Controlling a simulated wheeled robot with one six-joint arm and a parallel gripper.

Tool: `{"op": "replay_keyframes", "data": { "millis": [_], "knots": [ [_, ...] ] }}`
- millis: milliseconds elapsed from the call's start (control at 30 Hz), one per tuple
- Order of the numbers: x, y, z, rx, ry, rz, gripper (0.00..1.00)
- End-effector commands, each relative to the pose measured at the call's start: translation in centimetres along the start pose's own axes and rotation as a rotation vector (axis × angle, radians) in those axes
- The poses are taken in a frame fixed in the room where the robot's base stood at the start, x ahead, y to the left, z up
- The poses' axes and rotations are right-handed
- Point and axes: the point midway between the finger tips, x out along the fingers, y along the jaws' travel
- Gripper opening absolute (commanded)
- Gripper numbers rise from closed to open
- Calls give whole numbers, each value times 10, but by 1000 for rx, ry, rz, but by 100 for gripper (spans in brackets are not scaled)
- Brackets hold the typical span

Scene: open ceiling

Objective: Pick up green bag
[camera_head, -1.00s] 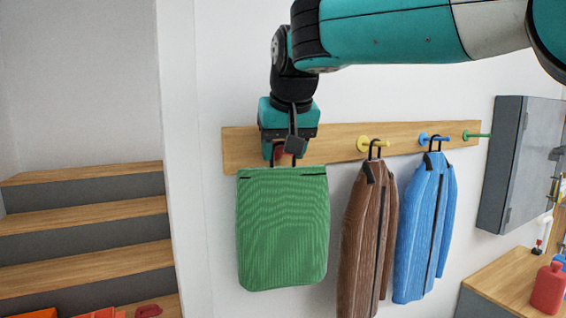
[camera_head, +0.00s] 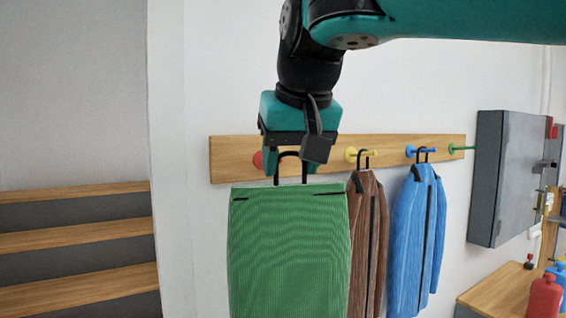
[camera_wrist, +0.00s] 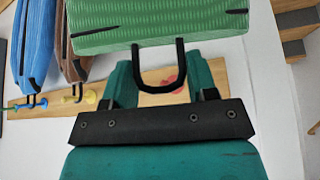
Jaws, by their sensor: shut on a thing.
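The green bag (camera_head: 288,255) hangs below my gripper (camera_head: 290,165) in the head view, with its black handle rising to the fingers. My gripper is shut on the handle, pointing down. In the wrist view the green ribbed bag (camera_wrist: 150,22) fills the top, and its black handle (camera_wrist: 160,86) loops down between the teal fingers. The bag's lower end is cut off in the head view. It hangs in front of the wall rack, and the red peg (camera_head: 257,160) shows just left of the fingers.
The wooden rack (camera_head: 225,160) also holds a brown jacket (camera_head: 367,240), close right of the bag, and a blue jacket (camera_head: 418,235). The green peg (camera_head: 458,149) is bare. A grey cabinet (camera_head: 500,180) is at right above a wooden bench (camera_head: 495,290). Wooden steps (camera_head: 75,240) are at left.

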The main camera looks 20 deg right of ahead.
Motion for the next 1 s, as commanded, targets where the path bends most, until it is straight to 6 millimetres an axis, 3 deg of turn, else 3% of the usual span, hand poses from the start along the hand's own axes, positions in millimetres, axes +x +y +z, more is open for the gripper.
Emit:
{"op": "replay_keyframes", "data": {
  "millis": [267,567,1000],
  "knots": [
    [-12,0,16,1,2,-2,3],
    [-36,0,0,1,2,-2,3],
    [-104,0,-39,0,2,-1,3]
  ]
}}
